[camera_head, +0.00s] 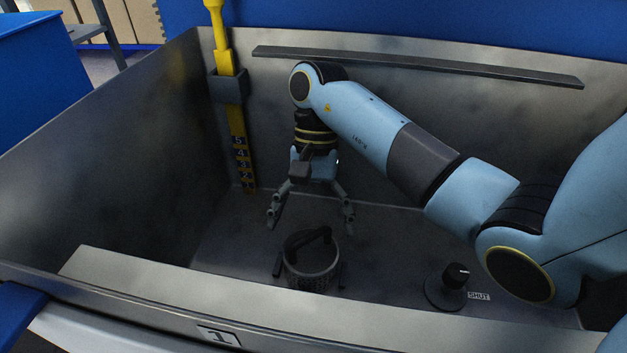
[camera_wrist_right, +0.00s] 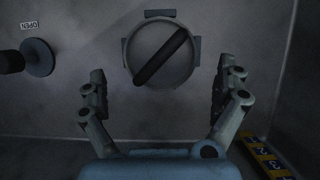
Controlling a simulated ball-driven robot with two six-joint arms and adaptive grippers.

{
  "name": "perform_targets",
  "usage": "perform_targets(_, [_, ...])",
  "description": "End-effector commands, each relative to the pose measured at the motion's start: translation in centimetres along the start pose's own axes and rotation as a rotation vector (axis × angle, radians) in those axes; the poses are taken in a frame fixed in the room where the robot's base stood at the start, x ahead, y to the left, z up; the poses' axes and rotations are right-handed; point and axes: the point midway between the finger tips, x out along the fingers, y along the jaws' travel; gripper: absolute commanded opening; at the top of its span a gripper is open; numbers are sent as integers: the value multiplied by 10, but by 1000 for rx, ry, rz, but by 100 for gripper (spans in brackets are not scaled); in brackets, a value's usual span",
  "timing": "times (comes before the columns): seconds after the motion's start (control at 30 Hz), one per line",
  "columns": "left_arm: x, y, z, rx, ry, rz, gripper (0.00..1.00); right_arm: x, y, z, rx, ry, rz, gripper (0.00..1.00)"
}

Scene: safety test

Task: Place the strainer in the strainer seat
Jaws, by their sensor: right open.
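The strainer (camera_head: 312,268) is a round grey basket with a dark bar handle across its top. It stands upright on the floor of the metal basin, between small dark brackets (camera_head: 341,272) that look like the strainer seat. In the right wrist view the strainer (camera_wrist_right: 158,40) shows from above, its handle running diagonally, with bracket tabs (camera_wrist_right: 195,51) around its rim. I cannot tell how deep it sits. My right gripper (camera_head: 311,220) is open and empty, pointing down above and behind the strainer, apart from it. My left gripper is not in view.
A metal basin wall (camera_head: 100,135) surrounds the area. A yellow numbered gauge (camera_head: 237,130) hangs in a bracket at the back left. A ledge (camera_head: 420,66) runs along the back wall.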

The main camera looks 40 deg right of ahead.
Motion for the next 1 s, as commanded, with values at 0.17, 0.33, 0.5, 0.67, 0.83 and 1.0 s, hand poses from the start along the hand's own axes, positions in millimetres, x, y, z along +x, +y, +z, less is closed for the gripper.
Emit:
perform_targets(0.17, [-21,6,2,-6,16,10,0,-44,-1,2,-1,3,-3,100])
perform_targets(0.33, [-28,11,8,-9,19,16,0,-59,0,2,-1,0,-1,100])
perform_targets(0.5, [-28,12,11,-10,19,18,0,-60,0,0,0,-2,1,100])
perform_targets(0.67, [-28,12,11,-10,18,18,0,-59,0,0,0,-2,1,100])
perform_targets(0.83, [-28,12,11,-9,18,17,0,-59,0,0,0,-2,1,100])
perform_targets(1.0, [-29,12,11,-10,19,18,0,-61,0,1,0,-1,0,100])
